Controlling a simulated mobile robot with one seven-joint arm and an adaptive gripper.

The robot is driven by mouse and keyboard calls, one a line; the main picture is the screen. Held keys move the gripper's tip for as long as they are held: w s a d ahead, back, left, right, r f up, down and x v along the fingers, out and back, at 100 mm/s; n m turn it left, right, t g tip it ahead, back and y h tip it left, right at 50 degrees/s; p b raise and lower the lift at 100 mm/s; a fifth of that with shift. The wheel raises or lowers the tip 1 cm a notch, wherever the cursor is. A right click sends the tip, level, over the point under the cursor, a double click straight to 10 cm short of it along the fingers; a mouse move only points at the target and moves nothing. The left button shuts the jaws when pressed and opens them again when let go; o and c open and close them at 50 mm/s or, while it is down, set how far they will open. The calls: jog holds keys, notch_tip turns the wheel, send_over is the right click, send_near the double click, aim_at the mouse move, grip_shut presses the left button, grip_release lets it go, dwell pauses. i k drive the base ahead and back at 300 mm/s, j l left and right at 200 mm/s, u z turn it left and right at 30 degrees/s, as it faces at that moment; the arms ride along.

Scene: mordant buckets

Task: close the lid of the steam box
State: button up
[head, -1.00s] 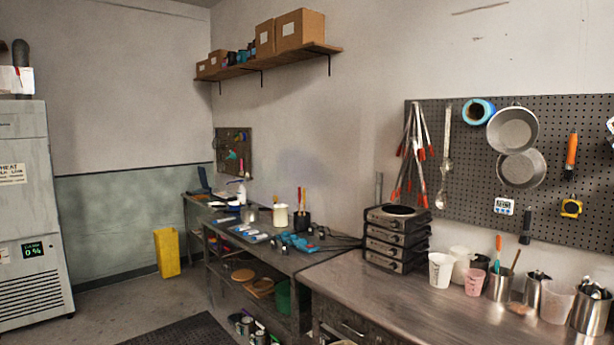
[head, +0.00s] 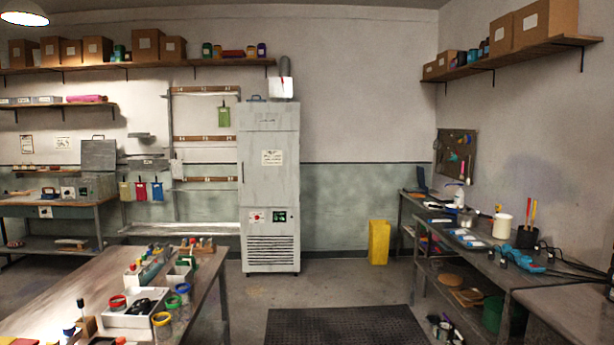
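A grey metal box (head: 97,187) stands on the bench at the far left, in the head view. A flat grey panel with a handle on top (head: 98,155) stands upright just behind and above it. This looks like the steam box with its lid raised, but it is small and I cannot tell for sure. My gripper is not in view.
A worktable (head: 207,262) with trays, jars and tools fills the lower left. A tall grey cabinet (head: 269,190) stands at the back wall, with a yellow bin (head: 378,242) to its right. A dark mat (head: 345,326) lies on open floor. A cluttered bench (head: 520,278) runs along the right.

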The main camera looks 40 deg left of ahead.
aim_at(96, 155)
jog(key=u, duration=2.75)
jog(key=i+l+z, duration=0.55)
jog(key=i+z, duration=0.9)
jog(key=i, duration=3.45)
